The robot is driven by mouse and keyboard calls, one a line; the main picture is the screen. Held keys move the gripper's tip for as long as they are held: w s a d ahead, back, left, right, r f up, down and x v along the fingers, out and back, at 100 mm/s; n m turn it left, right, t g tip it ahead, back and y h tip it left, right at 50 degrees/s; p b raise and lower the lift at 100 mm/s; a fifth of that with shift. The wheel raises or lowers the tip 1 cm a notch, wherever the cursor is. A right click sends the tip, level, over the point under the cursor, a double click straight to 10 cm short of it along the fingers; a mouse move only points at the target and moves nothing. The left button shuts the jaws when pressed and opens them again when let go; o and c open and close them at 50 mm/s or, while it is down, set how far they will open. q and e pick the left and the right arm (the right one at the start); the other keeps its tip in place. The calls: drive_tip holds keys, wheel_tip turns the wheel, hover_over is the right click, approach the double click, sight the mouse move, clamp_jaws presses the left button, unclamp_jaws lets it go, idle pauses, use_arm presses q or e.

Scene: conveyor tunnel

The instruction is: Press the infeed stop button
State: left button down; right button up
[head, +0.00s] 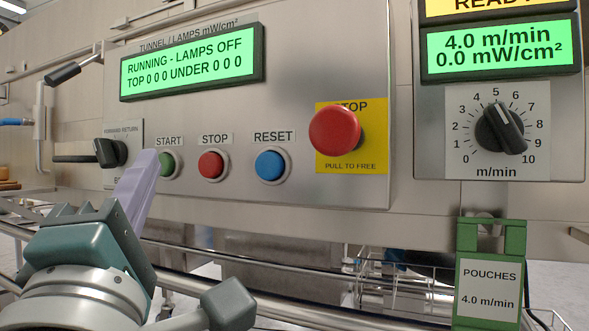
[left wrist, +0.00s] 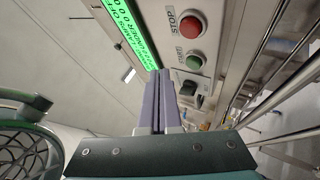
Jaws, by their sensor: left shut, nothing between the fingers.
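A small red button labelled STOP (head: 211,164) sits on the steel panel between the green START button (head: 168,164) and the blue RESET button (head: 270,165). No label reading "infeed" is legible. My left gripper (head: 148,157) is shut and empty, its lilac fingers pointing up just left of the START button in the head view. In the left wrist view, the fingertips (left wrist: 160,75) stand near the panel, with the green START button (left wrist: 194,62) and the red STOP button (left wrist: 190,27) beyond them to the upper right. No contact with a button shows. My right gripper is out of view.
A large red mushroom stop (head: 335,130) on a yellow plate is at the panel's right. A dark switch (head: 108,152) is at its left. A display (head: 190,62) reads "RUNNING - LAMPS OFF". A speed dial (head: 500,128) is at far right. Metal rails run below the panel.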

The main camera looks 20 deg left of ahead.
sight(203, 156)
use_arm(q)
drive_tip(key=shift+w+d+b, duration=0.2)
drive_tip(key=shift+w+b, duration=0.25)
drive_tip(key=shift+w, duration=2.35)
drive_tip(key=shift+w, duration=0.15)
drive_tip(key=shift+w, duration=0.3)
drive_tip(key=shift+w+d, duration=0.1)
drive_tip(key=shift+w, duration=0.4)
idle(0.6)
drive_tip(key=shift+s, duration=0.1)
drive_tip(key=shift+s+p, duration=0.35)
drive_tip(key=shift+s, duration=0.5)
